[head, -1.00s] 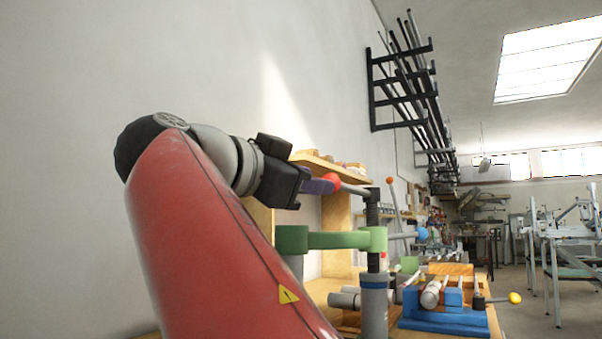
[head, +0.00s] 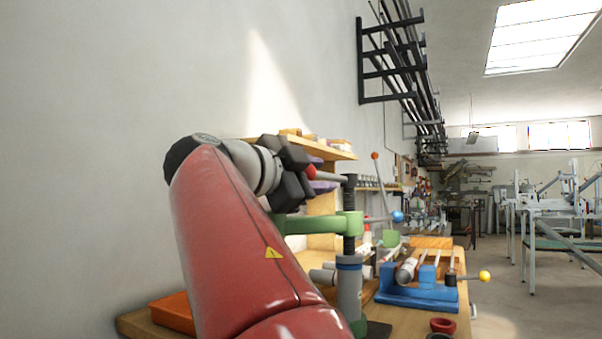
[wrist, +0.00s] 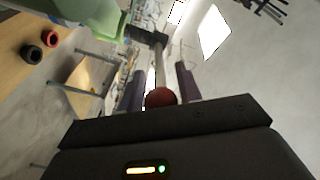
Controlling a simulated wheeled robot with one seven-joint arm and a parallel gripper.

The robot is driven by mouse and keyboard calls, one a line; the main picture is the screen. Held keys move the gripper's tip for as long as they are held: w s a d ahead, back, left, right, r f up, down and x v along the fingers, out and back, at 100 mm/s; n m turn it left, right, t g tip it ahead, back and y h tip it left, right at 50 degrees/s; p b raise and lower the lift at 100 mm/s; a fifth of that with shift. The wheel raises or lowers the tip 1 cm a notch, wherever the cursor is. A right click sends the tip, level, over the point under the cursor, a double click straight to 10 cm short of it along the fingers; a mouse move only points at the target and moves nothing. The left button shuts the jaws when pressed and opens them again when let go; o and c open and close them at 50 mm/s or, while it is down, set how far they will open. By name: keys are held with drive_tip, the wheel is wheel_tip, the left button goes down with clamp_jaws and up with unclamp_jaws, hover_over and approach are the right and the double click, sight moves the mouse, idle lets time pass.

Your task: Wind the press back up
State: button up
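The press has a green frame arm (head: 310,225), a black threaded screw (head: 349,240) and a grey lower cylinder (head: 349,290) with a blue band. A crossbar handle tops the screw, with a red ball (head: 310,172) at its left end and a blue ball (head: 397,217) low to the right, seemingly on another bar. My gripper (head: 320,174) is at the red ball, one purple finger above and one below it. In the wrist view the red ball (wrist: 160,97) lies between my open fingers (wrist: 162,78), with visible gaps. The handle rod (wrist: 158,65) runs away between them.
A blue fixture (head: 415,295) with a yellow-knobbed lever (head: 484,276) stands right of the press on the wooden bench. Dark red and black cups (head: 442,326) lie near the bench front. An orange tray (head: 172,312) is at left. A wooden shelf (head: 335,150) is behind my gripper.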

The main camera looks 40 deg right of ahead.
drive_tip(key=shift+d, duration=0.5)
drive_tip(key=shift+c, duration=0.4)
clamp_jaws()
